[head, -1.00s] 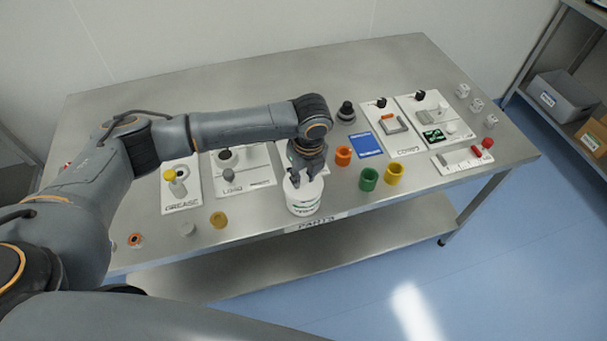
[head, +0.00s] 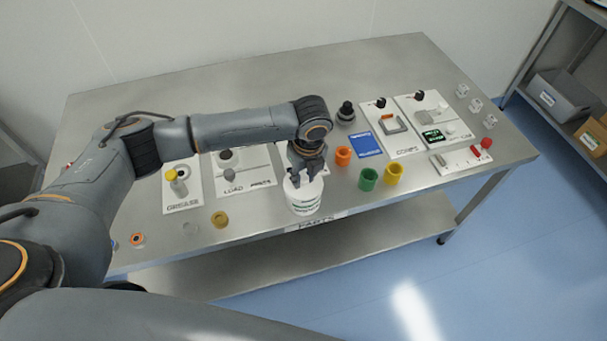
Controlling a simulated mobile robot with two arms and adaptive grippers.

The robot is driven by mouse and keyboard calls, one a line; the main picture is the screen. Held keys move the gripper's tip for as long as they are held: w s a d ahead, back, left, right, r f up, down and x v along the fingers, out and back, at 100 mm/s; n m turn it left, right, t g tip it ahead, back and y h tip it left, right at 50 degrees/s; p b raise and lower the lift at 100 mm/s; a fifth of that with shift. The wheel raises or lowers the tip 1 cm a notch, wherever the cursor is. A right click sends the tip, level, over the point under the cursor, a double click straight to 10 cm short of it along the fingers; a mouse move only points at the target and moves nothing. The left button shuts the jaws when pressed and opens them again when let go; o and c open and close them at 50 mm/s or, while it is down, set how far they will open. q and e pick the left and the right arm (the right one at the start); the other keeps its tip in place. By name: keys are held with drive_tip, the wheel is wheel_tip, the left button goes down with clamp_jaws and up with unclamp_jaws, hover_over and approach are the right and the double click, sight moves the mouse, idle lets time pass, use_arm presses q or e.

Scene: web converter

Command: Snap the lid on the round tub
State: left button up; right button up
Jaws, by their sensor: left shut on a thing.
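The round white tub (head: 304,201) with green print stands upright near the front edge of the steel table. My left gripper (head: 304,182) comes down on it from above, with its fingers at the tub's top. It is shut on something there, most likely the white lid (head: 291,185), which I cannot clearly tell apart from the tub. Whether the lid is seated on the rim is hidden by the fingers. My right gripper is not in view.
Green (head: 368,179), yellow (head: 393,174) and orange (head: 343,156) rings stand right of the tub. A blue card (head: 365,145) lies behind them. The GREASE board (head: 182,196) and an ochre cap (head: 219,219) are on the left. The table's back is clear.

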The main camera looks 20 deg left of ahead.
use_arm(q)
drive_tip(key=shift+f+p, duration=0.15)
drive_tip(key=shift+p, duration=0.2)
idle(0.5)
drive_tip(key=shift+p, duration=0.45)
idle(0.4)
drive_tip(key=o, duration=1.5)
drive_tip(key=shift+r+p, duration=3.55)
drive_tip(key=shift+p, duration=0.3)
